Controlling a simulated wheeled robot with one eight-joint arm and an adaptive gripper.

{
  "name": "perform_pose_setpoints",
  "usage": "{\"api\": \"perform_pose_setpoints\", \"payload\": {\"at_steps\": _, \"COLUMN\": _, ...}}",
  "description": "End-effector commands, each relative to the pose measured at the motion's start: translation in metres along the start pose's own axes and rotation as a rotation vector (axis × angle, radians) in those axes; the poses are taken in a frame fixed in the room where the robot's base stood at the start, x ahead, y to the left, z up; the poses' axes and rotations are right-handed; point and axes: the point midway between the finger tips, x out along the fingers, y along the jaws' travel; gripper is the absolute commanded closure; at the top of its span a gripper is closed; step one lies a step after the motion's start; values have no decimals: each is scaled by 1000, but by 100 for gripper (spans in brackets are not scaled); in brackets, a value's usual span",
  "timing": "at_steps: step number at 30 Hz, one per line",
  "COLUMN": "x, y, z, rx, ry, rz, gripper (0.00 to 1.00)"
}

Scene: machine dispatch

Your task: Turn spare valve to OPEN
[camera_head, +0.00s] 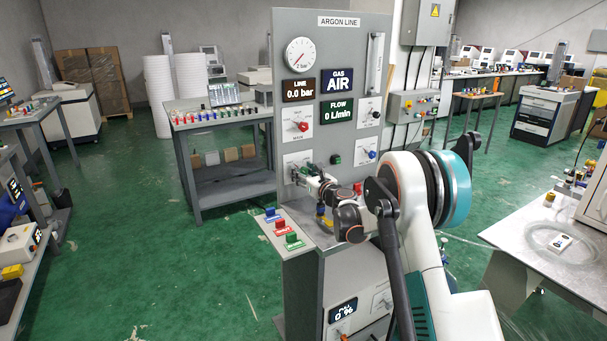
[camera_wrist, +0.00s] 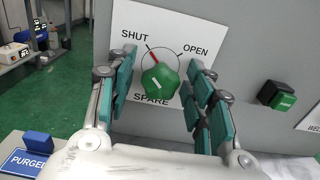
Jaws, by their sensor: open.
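The spare valve is a green knob (camera_wrist: 160,78) on a white plate (camera_wrist: 150,25) marked SHUT, OPEN and SPARE in the wrist view. Its red pointer is toward the SHUT mark, at the upper left. My gripper (camera_wrist: 160,68) is open, with one teal-padded finger left of the knob and one right of it. I see gaps on both sides, and cannot tell the depth of the fingertips relative to the knob. In the head view my gripper (camera_head: 318,180) is at the lower left of the ARGON LINE panel (camera_head: 335,55), partly covering the spare valve's plate (camera_head: 294,161).
A green button (camera_wrist: 283,100) on a black mount is right of the valve. A blue block (camera_wrist: 38,140) by a PURGED label is at lower left. In the head view, red MAIN (camera_head: 303,126) and blue (camera_head: 371,154) knobs share the panel. Blue, red and green blocks (camera_head: 281,228) lie on the ledge.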

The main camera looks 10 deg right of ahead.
Motion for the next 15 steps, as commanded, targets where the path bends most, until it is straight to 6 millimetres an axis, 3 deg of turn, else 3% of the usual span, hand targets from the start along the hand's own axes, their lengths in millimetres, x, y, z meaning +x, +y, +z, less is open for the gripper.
{"api": "perform_pose_setpoints", "payload": {"at_steps": 2, "x": 0, "y": 0, "z": 0, "rx": 0, "ry": 0, "rz": 0, "gripper": 57}}
{"api": "perform_pose_setpoints", "payload": {"at_steps": 7, "x": 0, "y": 0, "z": 0, "rx": 0, "ry": 0, "rz": 0, "gripper": 95}}
{"api": "perform_pose_setpoints", "payload": {"at_steps": 15, "x": 0, "y": 0, "z": 0, "rx": 9, "ry": 0, "rz": 0, "gripper": 97}}
